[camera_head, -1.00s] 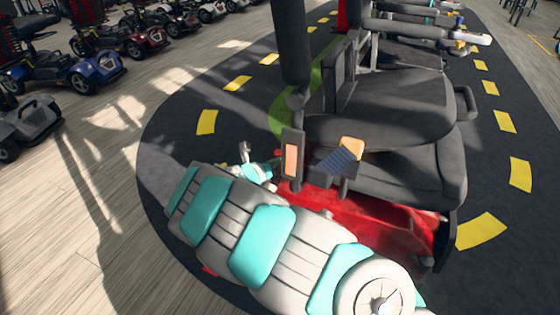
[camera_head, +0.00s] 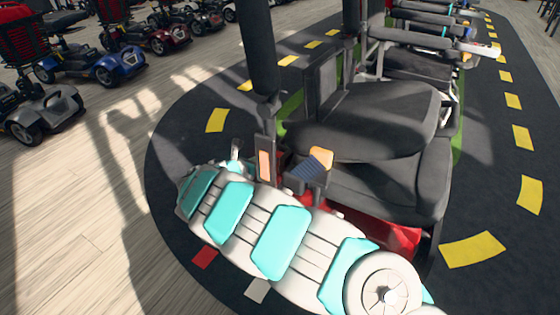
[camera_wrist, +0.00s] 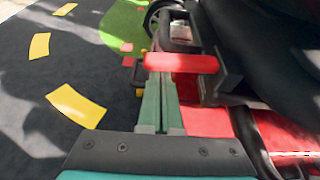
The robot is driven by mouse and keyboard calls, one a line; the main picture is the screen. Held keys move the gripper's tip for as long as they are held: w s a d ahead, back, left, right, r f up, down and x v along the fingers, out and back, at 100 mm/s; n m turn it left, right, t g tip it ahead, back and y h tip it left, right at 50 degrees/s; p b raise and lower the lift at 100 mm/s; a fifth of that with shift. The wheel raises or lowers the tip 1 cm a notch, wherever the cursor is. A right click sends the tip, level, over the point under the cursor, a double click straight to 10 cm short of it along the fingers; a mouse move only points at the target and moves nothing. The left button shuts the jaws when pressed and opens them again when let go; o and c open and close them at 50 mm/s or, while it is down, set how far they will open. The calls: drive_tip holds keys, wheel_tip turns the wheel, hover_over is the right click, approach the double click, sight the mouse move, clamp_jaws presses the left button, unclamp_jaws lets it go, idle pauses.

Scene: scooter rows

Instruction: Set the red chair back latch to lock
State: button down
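The red chair shows in the head view with a black seat (camera_head: 365,120) and a red base (camera_head: 385,232). In the wrist view, a red bar (camera_wrist: 182,63) lies across in front of my fingertips; it may be the back latch, but its setting cannot be read. My gripper (camera_wrist: 158,95) has its two grey-green fingers side by side, with almost no gap between them. The tips are close to the bar's left part; I cannot tell whether they touch it. In the head view my arm mostly hides the gripper.
A post with an orange reflector (camera_head: 264,166) and an orange-and-blue piece (camera_head: 318,160) stand by the seat. More chairs (camera_head: 430,40) line up behind. Scooters (camera_head: 95,62) stand at the far left. The dark floor with yellow dashes (camera_head: 217,120) is clear on the left.

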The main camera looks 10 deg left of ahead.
drive_tip(key=shift+a+r+m, duration=0.2)
drive_tip(key=shift+r+m, duration=0.2)
drive_tip(key=shift+r, duration=0.05)
drive_tip(key=shift+w+r+p, duration=0.1)
drive_tip(key=shift+r+p, duration=0.65)
drive_tip(key=shift+r, duration=0.05)
drive_tip(key=shift+r, duration=0.1)
